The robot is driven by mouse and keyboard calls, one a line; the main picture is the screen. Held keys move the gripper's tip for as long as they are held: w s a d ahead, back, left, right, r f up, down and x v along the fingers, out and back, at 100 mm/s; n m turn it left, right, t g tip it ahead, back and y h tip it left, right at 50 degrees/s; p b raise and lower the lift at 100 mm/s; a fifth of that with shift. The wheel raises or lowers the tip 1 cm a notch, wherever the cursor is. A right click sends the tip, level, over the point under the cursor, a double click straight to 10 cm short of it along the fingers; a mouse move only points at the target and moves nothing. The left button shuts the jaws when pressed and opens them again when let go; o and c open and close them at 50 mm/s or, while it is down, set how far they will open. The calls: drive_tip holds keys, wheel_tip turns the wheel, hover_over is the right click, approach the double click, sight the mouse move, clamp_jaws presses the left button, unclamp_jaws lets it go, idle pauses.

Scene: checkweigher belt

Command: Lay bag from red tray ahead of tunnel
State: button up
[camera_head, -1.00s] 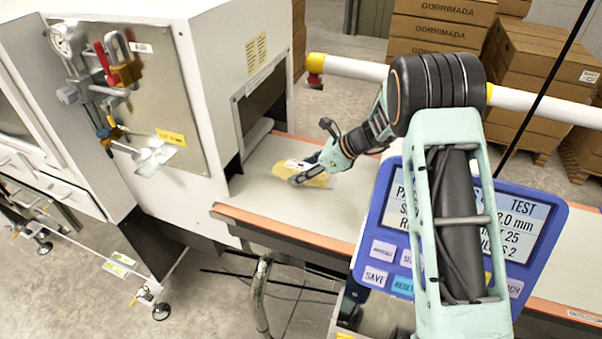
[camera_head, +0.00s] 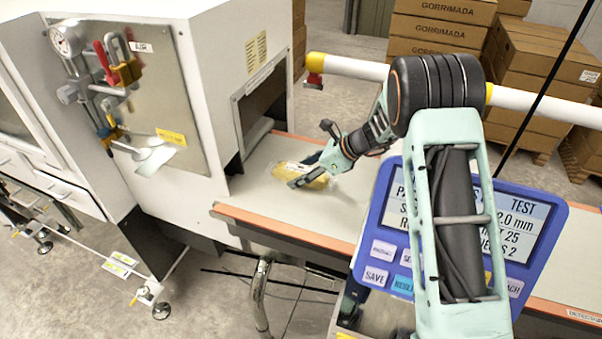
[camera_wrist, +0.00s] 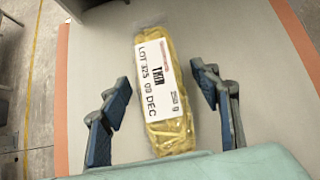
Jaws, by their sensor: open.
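The bag (camera_head: 307,175) is a clear pack with yellow contents. It lies on the grey belt (camera_head: 350,205) a short way ahead of the tunnel opening (camera_head: 262,105). In the wrist view the bag (camera_wrist: 166,95) shows a white label with printed lot text. My gripper (camera_head: 300,171) is low over the belt at the bag. In the wrist view my gripper (camera_wrist: 163,88) has one finger on each side of the bag, with gaps between fingers and bag. It is open. I see no red tray in these frames.
A blue display panel (camera_head: 385,220) stands in front of the belt, partly behind my arm. A white rail with a yellow collar (camera_head: 317,63) runs behind the belt. Cardboard boxes (camera_head: 440,30) are stacked at the back. The belt's near edge is orange (camera_head: 280,229).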

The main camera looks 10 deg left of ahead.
drive_tip(key=v, duration=1.1)
drive_tip(key=shift+s+d+r, duration=0.1)
drive_tip(key=shift+d+r, duration=0.15)
drive_tip(key=shift+r, duration=0.05)
